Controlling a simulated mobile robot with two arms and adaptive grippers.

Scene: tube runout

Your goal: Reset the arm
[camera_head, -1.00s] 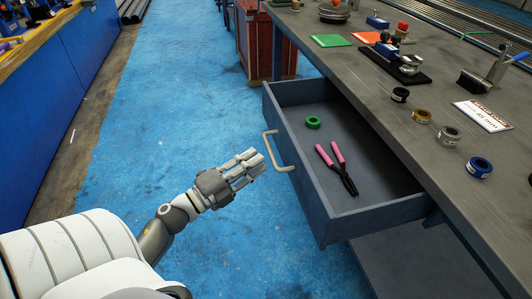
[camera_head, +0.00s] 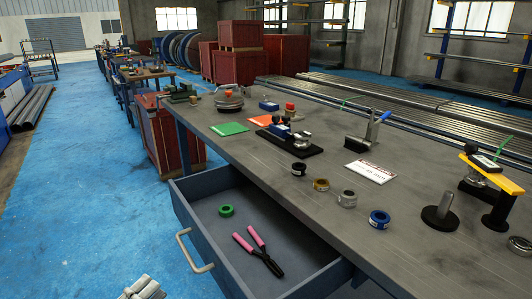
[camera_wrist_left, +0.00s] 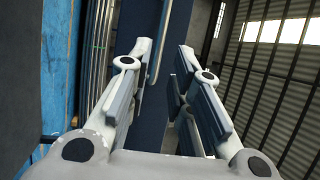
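My left gripper (camera_head: 143,290) shows only by its fingertips at the bottom edge of the head view, left of and below the drawer handle (camera_head: 190,252), apart from it. In the left wrist view my left gripper (camera_wrist_left: 160,85) has its fingers spread with a gap between them and nothing held. The drawer (camera_head: 300,284) under the workbench is pulled open. In it lie a green tape roll (camera_head: 226,210) and pink-handled pliers (camera_head: 260,252). My right gripper is not in view.
The workbench (camera_head: 240,150) carries several tape rolls, such as a blue one (camera_head: 379,219), a white sign (camera_head: 370,171), and a green sheet (camera_head: 229,129). Red crates (camera_head: 170,135) stand behind the drawer. The blue floor (camera_head: 90,200) left of the drawer is clear.

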